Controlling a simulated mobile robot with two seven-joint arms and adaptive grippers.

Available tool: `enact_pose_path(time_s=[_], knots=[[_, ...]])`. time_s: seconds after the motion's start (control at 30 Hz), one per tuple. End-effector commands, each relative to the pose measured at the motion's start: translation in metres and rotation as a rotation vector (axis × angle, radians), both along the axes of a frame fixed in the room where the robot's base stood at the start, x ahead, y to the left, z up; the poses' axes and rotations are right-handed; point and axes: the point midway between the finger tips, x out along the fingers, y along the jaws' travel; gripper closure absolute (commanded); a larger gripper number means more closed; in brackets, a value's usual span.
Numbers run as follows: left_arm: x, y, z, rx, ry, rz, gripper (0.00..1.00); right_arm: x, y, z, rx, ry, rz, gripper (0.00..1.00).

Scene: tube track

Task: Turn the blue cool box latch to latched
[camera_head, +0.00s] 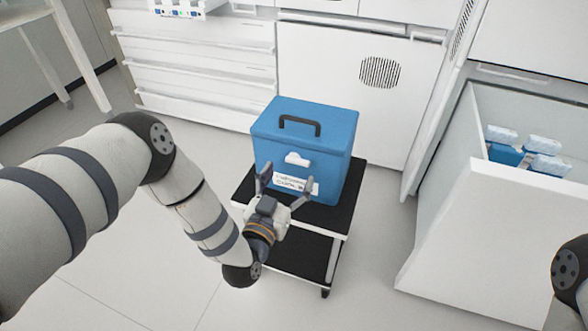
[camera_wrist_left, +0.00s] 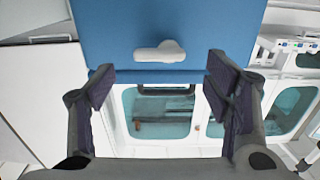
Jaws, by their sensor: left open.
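The blue cool box (camera_head: 335,137) stands upright with its lid down and a dark handle (camera_head: 300,124) on top. Its small white latch (camera_head: 297,159) is on the front face, above a white label. In the left wrist view the latch (camera_wrist_left: 160,51) shows as a short bar lying roughly level, with a rounder end at the right. My left gripper (camera_head: 286,184) is open and empty in front of the box, its fingers pointing at the front face. In the left wrist view the latch lies between the fingertips' directions, apart from both fingers. My right gripper is not in view.
The box stands on a small black-topped cart (camera_head: 345,215) with a lower shelf. White cabinets (camera_head: 355,85) stand behind. An open white bin (camera_head: 500,225) with blue and white packs (camera_head: 545,143) is at the right. The floor left of the cart is clear, apart from my arm above it.

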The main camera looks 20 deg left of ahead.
Motion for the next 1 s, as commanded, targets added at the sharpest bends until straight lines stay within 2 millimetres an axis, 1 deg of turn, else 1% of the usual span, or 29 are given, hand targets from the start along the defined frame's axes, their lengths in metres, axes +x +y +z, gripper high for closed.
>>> enact_pose_path(time_s=[0.03,0.1,0.2,0.33,0.53,0.73,0.77,1.0], knots=[[0.01,0.0,-0.003,0.0,0.0,0.001,0.28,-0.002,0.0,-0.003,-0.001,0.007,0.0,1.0],[0.023,0.0,-0.002,0.0,0.001,0.001,0.28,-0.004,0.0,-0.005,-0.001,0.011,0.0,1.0],[0.036,-0.001,-0.002,0.0,0.001,0.0,0.28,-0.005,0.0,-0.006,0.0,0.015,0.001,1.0],[0.042,-0.002,-0.001,0.0,0.002,0.0,0.28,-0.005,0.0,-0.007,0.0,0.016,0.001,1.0],[0.042,-0.002,0.0,0.0,0.001,-0.001,0.28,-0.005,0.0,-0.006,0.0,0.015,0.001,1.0],[0.042,-0.002,-0.001,0.0,0.002,-0.001,0.74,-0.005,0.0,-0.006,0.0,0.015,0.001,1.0],[0.042,-0.002,-0.001,0.0,0.002,-0.001,0.76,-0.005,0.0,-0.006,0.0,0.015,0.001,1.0],[0.042,-0.002,-0.001,-0.011,0.002,0.0,0.76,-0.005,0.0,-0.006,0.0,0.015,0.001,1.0]])
